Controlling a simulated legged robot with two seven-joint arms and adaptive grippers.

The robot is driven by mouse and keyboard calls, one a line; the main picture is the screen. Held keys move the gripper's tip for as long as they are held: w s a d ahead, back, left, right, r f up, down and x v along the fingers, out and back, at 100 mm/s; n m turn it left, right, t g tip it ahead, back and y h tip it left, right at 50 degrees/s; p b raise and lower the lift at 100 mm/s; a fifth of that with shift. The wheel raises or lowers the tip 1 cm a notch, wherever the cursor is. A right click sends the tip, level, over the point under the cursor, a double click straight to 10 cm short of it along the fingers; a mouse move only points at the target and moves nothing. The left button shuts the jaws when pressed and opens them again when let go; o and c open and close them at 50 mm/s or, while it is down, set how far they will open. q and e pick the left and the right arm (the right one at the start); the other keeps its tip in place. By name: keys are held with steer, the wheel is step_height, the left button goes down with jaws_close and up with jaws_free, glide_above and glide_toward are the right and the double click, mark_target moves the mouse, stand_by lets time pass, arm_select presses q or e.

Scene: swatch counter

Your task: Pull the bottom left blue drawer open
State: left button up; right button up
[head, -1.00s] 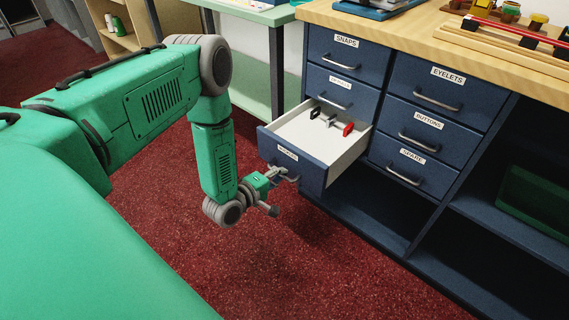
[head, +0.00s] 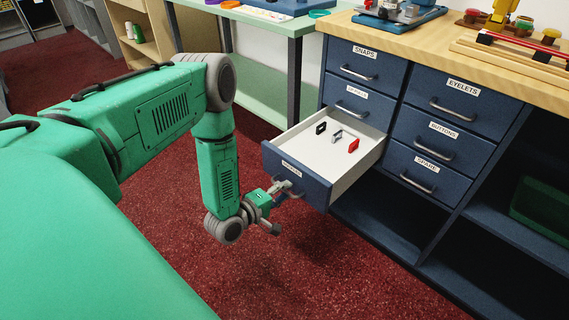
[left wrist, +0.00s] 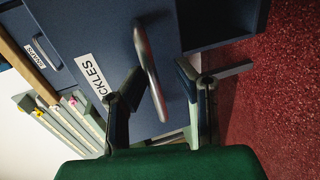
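The bottom left blue drawer (head: 295,178) is pulled well out of the cabinet in the head view. Its label reads "...CKLES" in the left wrist view (left wrist: 90,75). Inside lie a black, a grey and a red small item (head: 353,146). My left gripper (head: 279,190) is at the drawer's front. In the left wrist view, the metal handle (left wrist: 148,60) passes between its two fingers (left wrist: 160,75). The fingers are spread, with a gap visible on the right side of the handle. My right gripper is not in view.
Closed drawers fill the cabinet above and to the right, including "SPARE" (head: 411,170). Open shelves with a green bin (head: 540,200) are at right. A pale green table (head: 262,24) stands behind. The red floor (head: 290,270) before the cabinet is clear.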

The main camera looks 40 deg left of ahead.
arm_select(q)
steer(key=shift+w+r, duration=0.1)
steer(key=v, duration=1.2)
stand_by(0.4)
